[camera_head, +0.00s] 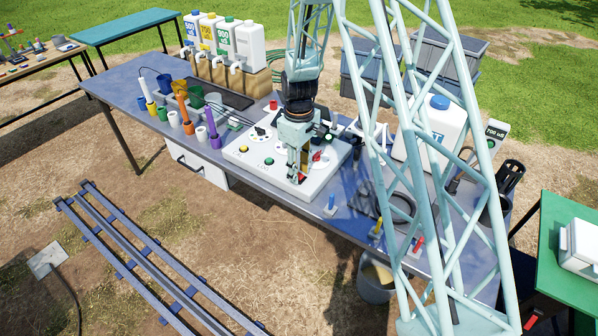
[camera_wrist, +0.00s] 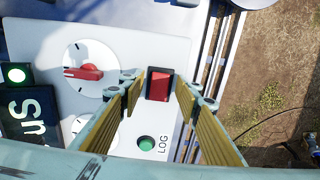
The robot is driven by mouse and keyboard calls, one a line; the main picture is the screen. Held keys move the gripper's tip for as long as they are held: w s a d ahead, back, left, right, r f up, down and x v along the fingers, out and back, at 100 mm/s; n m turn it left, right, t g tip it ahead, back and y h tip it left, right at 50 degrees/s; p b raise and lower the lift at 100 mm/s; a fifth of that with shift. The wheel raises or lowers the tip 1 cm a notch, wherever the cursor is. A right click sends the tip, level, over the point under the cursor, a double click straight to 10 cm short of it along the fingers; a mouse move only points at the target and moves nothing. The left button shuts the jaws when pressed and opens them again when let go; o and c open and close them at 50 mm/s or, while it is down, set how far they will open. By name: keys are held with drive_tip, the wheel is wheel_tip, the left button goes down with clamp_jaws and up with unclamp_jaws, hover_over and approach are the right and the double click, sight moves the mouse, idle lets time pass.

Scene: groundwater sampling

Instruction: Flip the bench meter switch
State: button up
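The bench meter is a white panel (camera_head: 262,182) on the blue-grey bench, and it also fills much of the wrist view (camera_wrist: 60,35). A red rocker switch (camera_wrist: 159,86) in a dark frame sits near the panel's edge. My gripper (camera_head: 298,178) points down over the panel's front right part. In the wrist view my gripper (camera_wrist: 160,98) is open, with its yellow-padded fingers on either side of the switch and nothing held. I cannot tell whether the fingertips touch the panel.
Beside the switch are a red dial knob (camera_wrist: 85,72), a green button (camera_wrist: 146,143) marked LOG and a lit green button (camera_wrist: 15,74). Coloured holders (camera_head: 182,108) stand left on the bench. A white jug (camera_head: 430,135) stands right, behind my lattice structure.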

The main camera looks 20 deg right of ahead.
drive_tip(key=shift+f, duration=0.1)
drive_tip(key=c, duration=0.9)
drive_tip(key=shift+a+p, duration=0.1)
drive_tip(key=shift+p, duration=0.2)
drive_tip(key=shift+w+a+g+h+p, duration=0.1)
drive_tip(key=shift+g+h+p, duration=0.3)
drive_tip(key=shift+g+p, duration=0.25)
drive_tip(key=shift+w+a+g+h, duration=0.1)
drive_tip(key=shift+g+h, duration=0.15)
drive_tip(key=shift+h, duration=0.15)
drive_tip(key=shift+w+a+g+h+p, duration=0.1)
drive_tip(key=shift+w+g+h+p, duration=0.1)
drive_tip(key=shift+g+h+p, duration=0.6)
